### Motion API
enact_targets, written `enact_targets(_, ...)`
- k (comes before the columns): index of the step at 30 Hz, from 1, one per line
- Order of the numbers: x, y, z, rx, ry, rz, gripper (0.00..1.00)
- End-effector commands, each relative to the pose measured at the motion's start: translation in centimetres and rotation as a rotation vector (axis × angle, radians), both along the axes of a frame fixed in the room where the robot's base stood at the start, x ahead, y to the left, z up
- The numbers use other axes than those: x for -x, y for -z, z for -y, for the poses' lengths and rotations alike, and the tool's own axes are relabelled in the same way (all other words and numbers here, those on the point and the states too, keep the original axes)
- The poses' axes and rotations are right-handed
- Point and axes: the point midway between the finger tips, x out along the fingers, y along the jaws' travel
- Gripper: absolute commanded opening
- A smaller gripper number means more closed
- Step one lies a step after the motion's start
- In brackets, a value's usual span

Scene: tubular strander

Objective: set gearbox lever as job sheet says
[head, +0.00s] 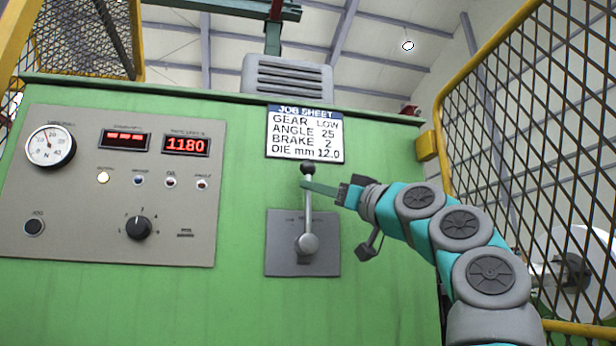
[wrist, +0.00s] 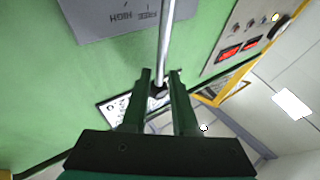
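The job sheet (head: 305,134) reads GEAR LOW, ANGLE 25, BRAKE 2, DIE mm 12.0. Below it, the gearbox lever (head: 308,210) stands about upright from a round hub on a grey plate (head: 288,262). Its black knob (head: 307,168) is at the top. My gripper (head: 306,185) reaches in from the right, just below the knob. In the wrist view, the fingers of my gripper (wrist: 160,76) stand on either side of the lever shaft (wrist: 166,40), apparently with small gaps. The plate there shows upside-down FREE and HIGH labels; no LOW label is readable.
A grey panel (head: 75,220) with a gauge, red displays and a knob is at left on the green cabinet (head: 240,310). A yellow-framed mesh guard (head: 530,150) stands at right, beside my arm. The cabinet face around the lever plate is clear.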

Motion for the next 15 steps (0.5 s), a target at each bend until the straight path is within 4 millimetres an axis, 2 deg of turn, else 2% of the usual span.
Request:
enact_targets(1, -0.5, -0.8, -0.6, 0.001, 0.001, -0.002, 0.27)
enact_targets(4, -1.2, -1.3, -1.4, -0.002, 0.002, 0.001, 0.27)
enact_targets(14, -1.7, -1.2, -2.0, -0.002, 0.001, 0.001, 0.27)
enact_targets(15, -1.7, -1.2, -2.0, -0.002, 0.001, 0.001, 0.25)
